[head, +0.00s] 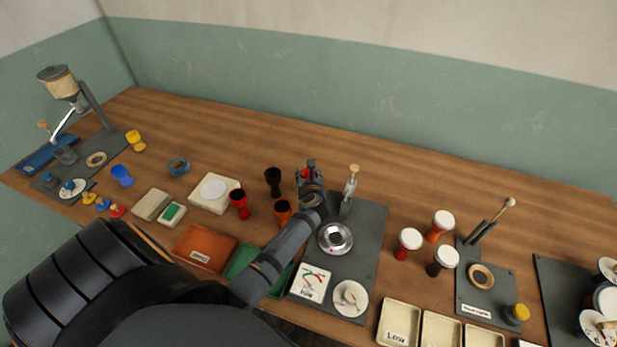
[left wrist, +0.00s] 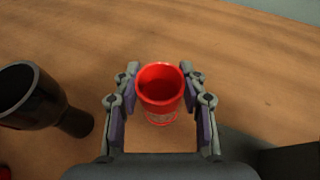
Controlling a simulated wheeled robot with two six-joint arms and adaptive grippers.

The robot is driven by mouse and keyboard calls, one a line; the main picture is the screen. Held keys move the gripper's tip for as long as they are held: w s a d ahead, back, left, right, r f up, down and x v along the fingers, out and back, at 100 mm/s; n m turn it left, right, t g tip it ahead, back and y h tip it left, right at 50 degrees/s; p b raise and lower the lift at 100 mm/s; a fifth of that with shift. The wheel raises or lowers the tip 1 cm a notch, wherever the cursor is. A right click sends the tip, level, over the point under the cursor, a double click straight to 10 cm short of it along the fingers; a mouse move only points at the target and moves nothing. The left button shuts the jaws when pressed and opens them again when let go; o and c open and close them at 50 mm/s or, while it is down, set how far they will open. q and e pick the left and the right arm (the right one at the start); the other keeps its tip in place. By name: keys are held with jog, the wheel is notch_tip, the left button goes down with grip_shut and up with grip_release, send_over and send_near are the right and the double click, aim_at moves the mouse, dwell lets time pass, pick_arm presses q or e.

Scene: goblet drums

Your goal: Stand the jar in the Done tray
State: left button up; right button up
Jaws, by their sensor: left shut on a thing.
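My left gripper (head: 310,178) is shut on a red open-topped vessel (left wrist: 160,95), which may be the jar. In the left wrist view the fingers (left wrist: 160,76) sit on both sides of it, and I look into its mouth. Pale marks show low on its side. In the head view only a little red shows between the fingers. An orange tray (head: 186,240) with an unreadable label lies at the front edge. A green tray (head: 241,256) beside it is partly hidden by my left arm. I cannot read which is the Done tray. My right gripper is not in view.
A black goblet shell (head: 272,177), also in the left wrist view (left wrist: 30,95), stands left of the gripper. Red (head: 238,198) and orange (head: 282,207) shells stand nearby. A grey mat (head: 371,225) with a tall tool (head: 349,190) lies to the right. The table behind is clear.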

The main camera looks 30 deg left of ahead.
pick_arm(q)
notch_tip(320, 180, up, 3)
jog(key=shift+w+f, duration=0.1)
jog(key=s+a+r, duration=0.2)
jog(key=s+r, duration=0.8)
jog(key=s, duration=0.4)
jog(key=shift+a+p, duration=0.3)
jog(key=shift+p, duration=0.1)
